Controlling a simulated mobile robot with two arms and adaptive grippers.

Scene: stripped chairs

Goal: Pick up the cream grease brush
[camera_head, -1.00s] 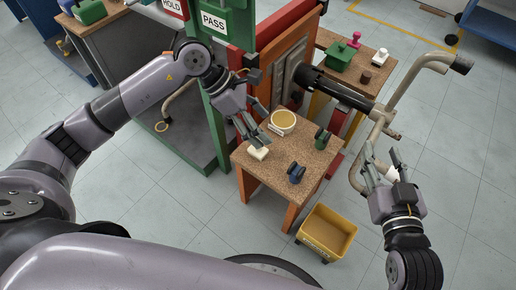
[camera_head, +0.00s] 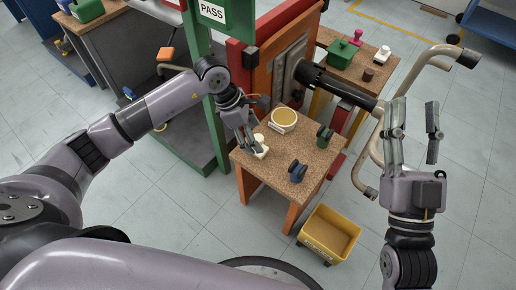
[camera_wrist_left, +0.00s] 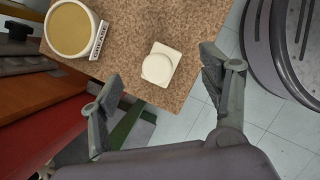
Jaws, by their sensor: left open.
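The cream grease brush (camera_head: 262,153) stands near the left edge of the small speckled table (camera_head: 272,177). In the left wrist view it shows from above as a cream square with a round knob (camera_wrist_left: 157,67). My left gripper (camera_head: 254,148) is pointed down over it, partly covering it in the head view. In the left wrist view the two fingers of my left gripper (camera_wrist_left: 160,76) are wide apart, with the brush between and a little beyond them, and nothing held. My right gripper (camera_head: 414,106) is open and empty, raised at the right.
A round tub (camera_head: 284,117) with a white label stands behind the brush. A dark blue item (camera_head: 297,171) and a dark green item (camera_head: 324,137) are on the same table. A yellow bin (camera_head: 329,234) sits on the floor in front. A bent metal pipe (camera_head: 408,70) is near my right gripper.

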